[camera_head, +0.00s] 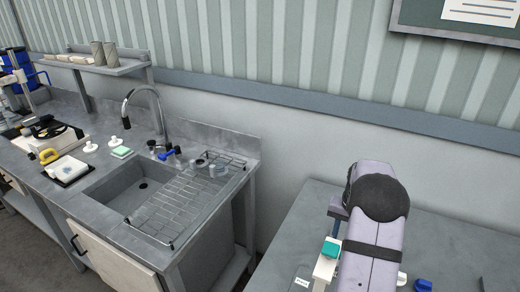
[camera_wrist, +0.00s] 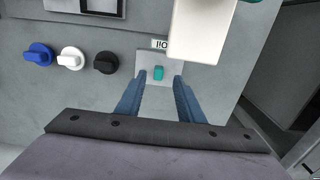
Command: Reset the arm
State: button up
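My gripper (camera_wrist: 157,76) shows in the wrist view as two blue fingers, apart and with nothing clasped between them. A small teal switch or button (camera_wrist: 158,73) on a pale plate lies on the grey bench between the fingertips in the picture; I cannot tell how far below them. A label reading I|O (camera_wrist: 160,44) is beside it. In the head view my arm is at the lower right over the bench, and its links hide most of the gripper.
A white block with a teal top (camera_head: 330,248) stands close beside my arm. Blue (camera_wrist: 38,54), white (camera_wrist: 72,57) and black (camera_wrist: 106,62) knobs sit left of the fingers. A sink counter with a wire rack (camera_head: 190,205) stands left, across a gap. The bench's back left is clear.

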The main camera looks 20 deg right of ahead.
jog(key=a+r+t+h+p, duration=0.2)
jog(key=a+r+p, duration=0.3)
jog(key=a+r, duration=0.6)
jog(key=s+a+f+n+g+y+b, duration=0.1)
jog(key=s+a+f+n+b, duration=0.1)
jog(key=s+a, duration=0.6)
jog(key=s+a+f+n+g+y+b, duration=0.1)
jog(key=s+a+f+n+b, duration=0.2)
jog(key=s+a+n, duration=0.4)
jog(key=s+a+f, duration=0.1)
jog(key=s+a, duration=0.1)
jog(key=a, duration=0.2)
jog(key=shift+f, duration=0.35)
